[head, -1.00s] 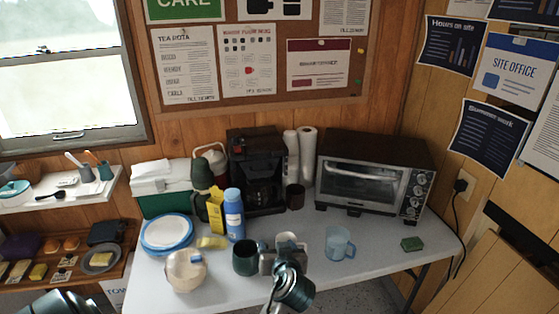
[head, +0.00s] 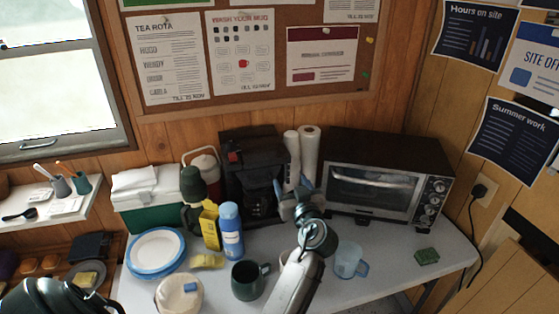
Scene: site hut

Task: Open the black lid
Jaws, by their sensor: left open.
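The black coffee maker (head: 262,160) stands at the back of the white table, with a glass jug in its lower front. Its dark top (head: 248,133) looks closed, and I cannot clearly make out a lid's edge there. My left gripper (head: 295,190) is open and empty, with its fingers pointing away from me. In the picture it sits just right of the coffee maker, in front of the paper rolls, apart from the coffee maker's top and lower than it. My right gripper is not in view.
A toaster oven (head: 388,180) stands right of the paper rolls (head: 308,150). A blue bottle (head: 231,230), yellow carton (head: 210,225) and dark flask (head: 193,188) stand left. A dark green mug (head: 247,281) and clear blue mug (head: 347,261) stand in front. The right front table is mostly clear.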

